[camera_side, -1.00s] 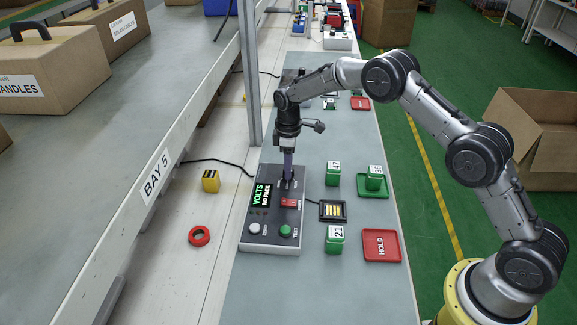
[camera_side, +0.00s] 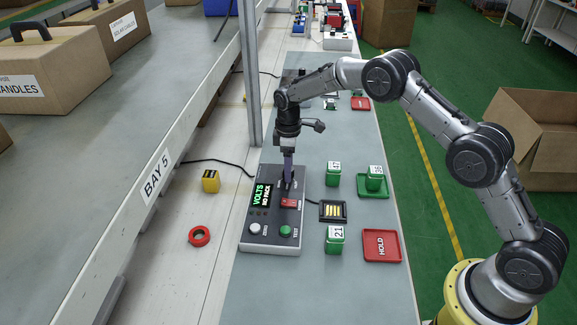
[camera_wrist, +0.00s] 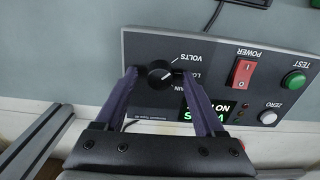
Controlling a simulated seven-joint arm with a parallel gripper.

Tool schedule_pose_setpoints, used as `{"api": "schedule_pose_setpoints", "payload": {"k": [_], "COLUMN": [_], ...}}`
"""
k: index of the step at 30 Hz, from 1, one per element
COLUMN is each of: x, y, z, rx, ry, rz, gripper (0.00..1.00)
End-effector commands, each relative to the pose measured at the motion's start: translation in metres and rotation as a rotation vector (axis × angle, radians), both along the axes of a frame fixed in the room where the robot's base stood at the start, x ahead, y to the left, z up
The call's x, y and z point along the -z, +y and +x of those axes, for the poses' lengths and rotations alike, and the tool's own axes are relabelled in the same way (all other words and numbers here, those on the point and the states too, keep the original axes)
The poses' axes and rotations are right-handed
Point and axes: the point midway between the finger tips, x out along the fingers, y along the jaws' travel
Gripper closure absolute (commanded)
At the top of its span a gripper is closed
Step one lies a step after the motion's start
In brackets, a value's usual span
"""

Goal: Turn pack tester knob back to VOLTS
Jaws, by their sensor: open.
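The pack tester (camera_side: 272,238) is a dark grey box on the bench; it also shows in the wrist view (camera_wrist: 222,62). My gripper (camera_wrist: 158,76) is open, with one finger on each side of the knob. I cannot tell whether the fingers touch it. In the side view, my gripper (camera_side: 288,184) points down at the tester's far end and hides the knob.
The tester also bears a red power switch (camera_wrist: 241,72), a green TEST button (camera_wrist: 293,80) and a white ZERO button (camera_wrist: 268,117). Green packs (camera_side: 334,239), a contact block (camera_side: 333,211) and a red HOLD tray (camera_side: 382,245) stand to its right. A red ring (camera_side: 199,236) lies left.

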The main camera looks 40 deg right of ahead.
Motion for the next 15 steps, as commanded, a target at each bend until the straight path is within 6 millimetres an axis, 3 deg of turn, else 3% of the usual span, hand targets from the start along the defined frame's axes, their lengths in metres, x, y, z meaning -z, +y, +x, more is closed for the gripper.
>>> {"api": "schedule_pose_setpoints", "payload": {"k": [5, 15], "x": [-0.020, -0.092], "y": [0.000, 0.000], "z": [0.001, 0.001], "rx": [0.000, 0.000], "ry": [-0.006, -0.005], "rz": [0.000, 0.001], "gripper": [0.29, 0.29]}}
